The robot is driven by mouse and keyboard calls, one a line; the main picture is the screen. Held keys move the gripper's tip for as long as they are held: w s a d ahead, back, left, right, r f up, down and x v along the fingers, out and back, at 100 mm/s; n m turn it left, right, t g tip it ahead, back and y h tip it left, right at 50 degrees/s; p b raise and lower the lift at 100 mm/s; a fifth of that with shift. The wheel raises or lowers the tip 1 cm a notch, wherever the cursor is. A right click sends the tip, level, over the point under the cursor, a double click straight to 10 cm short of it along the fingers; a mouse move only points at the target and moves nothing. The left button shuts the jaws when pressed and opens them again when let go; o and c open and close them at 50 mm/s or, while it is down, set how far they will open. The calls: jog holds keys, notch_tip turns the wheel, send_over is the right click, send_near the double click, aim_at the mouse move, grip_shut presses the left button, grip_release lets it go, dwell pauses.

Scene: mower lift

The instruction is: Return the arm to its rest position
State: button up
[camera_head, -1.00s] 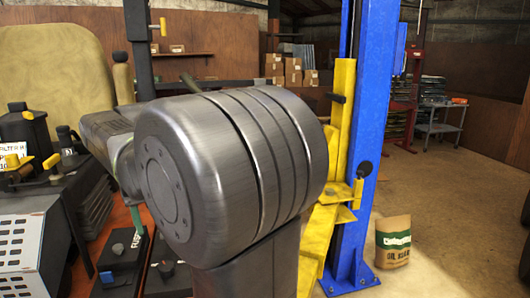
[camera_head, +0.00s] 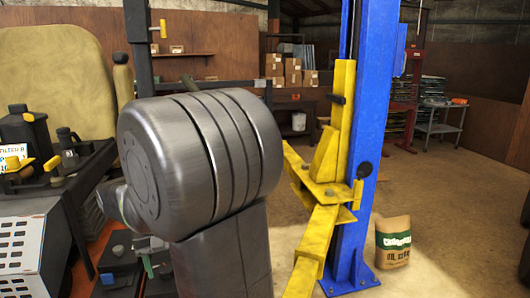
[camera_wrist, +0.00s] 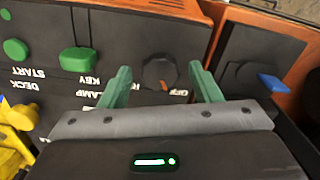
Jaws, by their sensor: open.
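My gripper (camera_wrist: 160,86) shows in the wrist view with its two green fingers spread apart and nothing between them. It is over a dark control panel (camera_wrist: 112,22) of the mower, which reads upside down. On the panel are a green key control (camera_wrist: 78,60), a green start control (camera_wrist: 16,51) and a dark round knob (camera_wrist: 158,73) beyond the fingers. Whether the fingers touch the panel I cannot tell.
A blue lift post (camera_head: 363,150) with a yellow carriage and arm (camera_head: 330,180) stands right of my arm. A paper sack (camera_head: 393,242) sits on the floor beside it. The mower's tan seat (camera_head: 55,75) is at the left. Open floor (camera_head: 450,215) lies at the right.

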jog(key=m+b, duration=0.1)
jog(key=m, duration=0.3)
jog(key=shift+m, duration=0.4)
jog(key=m+b, duration=0.1)
jog(key=m, duration=0.4)
notch_tip(320, 180, up, 9)
jog(key=shift+r+m, duration=0.2)
jog(key=shift+m, duration=0.1)
